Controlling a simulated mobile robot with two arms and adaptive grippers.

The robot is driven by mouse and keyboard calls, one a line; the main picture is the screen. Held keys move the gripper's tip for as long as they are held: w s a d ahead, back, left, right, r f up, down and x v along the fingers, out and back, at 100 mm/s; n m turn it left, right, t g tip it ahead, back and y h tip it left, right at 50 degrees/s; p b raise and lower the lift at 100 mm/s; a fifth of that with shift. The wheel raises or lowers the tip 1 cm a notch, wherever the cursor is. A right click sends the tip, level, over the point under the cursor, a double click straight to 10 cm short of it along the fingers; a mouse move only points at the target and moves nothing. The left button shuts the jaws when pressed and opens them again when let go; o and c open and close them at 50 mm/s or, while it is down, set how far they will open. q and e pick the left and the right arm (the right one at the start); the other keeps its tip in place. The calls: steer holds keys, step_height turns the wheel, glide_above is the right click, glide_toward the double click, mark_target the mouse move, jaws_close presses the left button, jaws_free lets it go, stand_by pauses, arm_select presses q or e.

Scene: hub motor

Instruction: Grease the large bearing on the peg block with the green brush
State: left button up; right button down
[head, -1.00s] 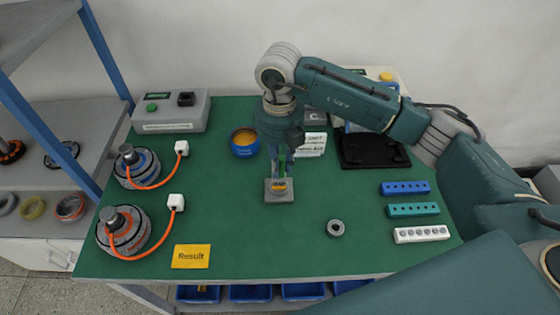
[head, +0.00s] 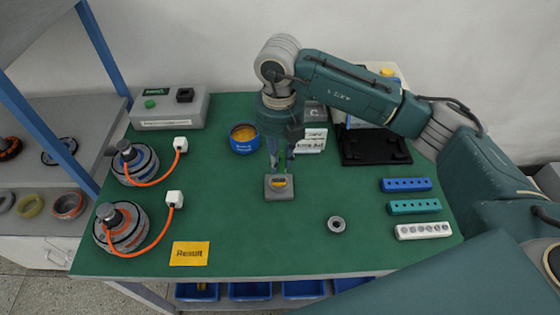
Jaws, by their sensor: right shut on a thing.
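The grey peg block (head: 280,194) stands on the green table near the middle. A yellow-orange patch shows on its top; I cannot tell whether it is grease, bristles or part of the large bearing. The bearing there is not clear to see. My right gripper (head: 281,164) points down just above the block and is shut on the green brush (head: 281,158), of which only a thin green strip shows between the fingers. Whether the brush tip touches anything is too small to tell. My left gripper is out of view.
A blue grease tin (head: 244,139) stands left of the gripper. A small loose ring (head: 337,224) lies right of the block. Two hub motors (head: 122,228) with orange cables are at the left, near a yellow Result card (head: 190,253). Hole blocks (head: 414,207) line the right side.

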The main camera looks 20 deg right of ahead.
steer(key=n+b, duration=0.2)
steer(key=n, duration=0.1)
steer(key=shift+f+n, duration=0.2)
steer(key=shift+n, duration=0.1)
steer(key=shift+r+n, duration=0.1)
steer(key=shift+n, duration=0.3)
steer(key=m, duration=0.4)
steer(key=shift+r+m+p, duration=0.1)
steer(key=shift+m+p, duration=0.2)
steer(key=shift+m, duration=0.1)
steer(key=m, duration=0.3)
